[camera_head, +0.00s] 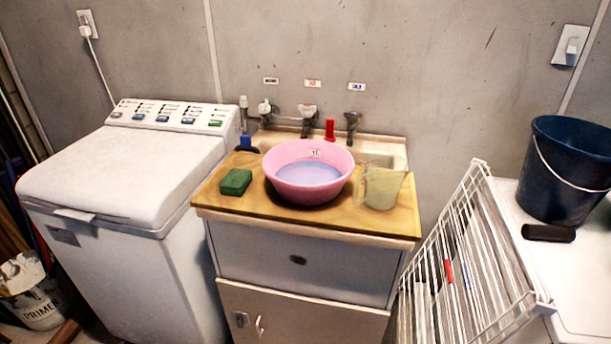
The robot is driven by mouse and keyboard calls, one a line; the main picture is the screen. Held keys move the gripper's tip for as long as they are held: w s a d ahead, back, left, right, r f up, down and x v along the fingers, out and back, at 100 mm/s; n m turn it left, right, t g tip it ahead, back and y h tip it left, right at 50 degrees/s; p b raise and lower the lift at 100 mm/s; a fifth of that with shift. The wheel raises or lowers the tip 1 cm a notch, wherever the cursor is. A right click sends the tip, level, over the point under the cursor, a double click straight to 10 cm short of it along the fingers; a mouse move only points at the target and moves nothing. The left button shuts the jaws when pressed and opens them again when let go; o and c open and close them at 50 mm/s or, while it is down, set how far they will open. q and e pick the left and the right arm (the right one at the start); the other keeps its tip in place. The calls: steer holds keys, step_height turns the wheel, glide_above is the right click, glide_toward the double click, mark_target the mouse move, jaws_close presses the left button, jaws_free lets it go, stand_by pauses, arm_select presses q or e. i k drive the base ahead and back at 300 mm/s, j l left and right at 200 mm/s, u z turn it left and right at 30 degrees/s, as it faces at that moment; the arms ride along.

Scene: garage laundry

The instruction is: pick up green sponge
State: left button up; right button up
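The green sponge (236,182) lies on the left part of the wooden counter board (300,222), left of the pink basin. It is a dark green block lying flat, and nothing covers it. Neither of my grippers shows in the head view, so I cannot see where they are relative to the sponge.
The pink basin (338,176) and a clear jug (381,187) stand right of the sponge. A brush with a blue part (246,143) lies behind it. A washing machine (125,180) stands left, a white rack (470,250) and a dark blue bucket (566,165) right.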

mark_target(235, 182)
steer(key=i+j, duration=0.6)
steer(key=i, duration=0.15)
steer(key=k+j+u, duration=0.05)
